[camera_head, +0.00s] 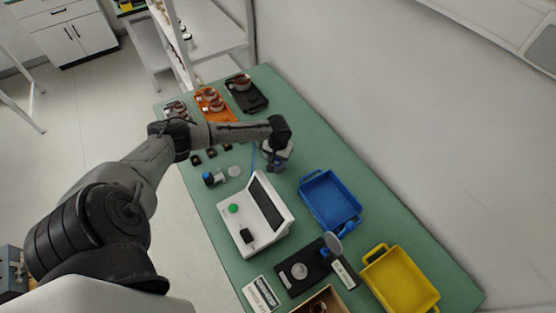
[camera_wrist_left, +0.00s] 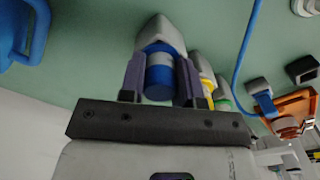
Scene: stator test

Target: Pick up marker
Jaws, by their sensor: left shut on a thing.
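The marker (camera_wrist_left: 160,76), blue with a grey band, is between the two dark fingers of my left gripper (camera_wrist_left: 161,70) in the left wrist view. The gripper is shut on it. A pale grey, pointed piece (camera_wrist_left: 161,34) shows just beyond the marker; I cannot tell whether it is part of it. Two similar pieces, one with a yellow band (camera_wrist_left: 207,84) and one with a green band (camera_wrist_left: 223,104), stand beside it. In the head view my left gripper (camera_head: 277,165) is low over the green table, behind the white test device; the marker is mostly hidden there.
The white test device (camera_head: 278,228) stands left of a blue tray (camera_head: 347,222). A yellow tray (camera_head: 408,300) is at the near right. Black and orange trays (camera_head: 213,107) with round parts are at the far end. A blue cable (camera_wrist_left: 243,48) runs close to the gripper.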

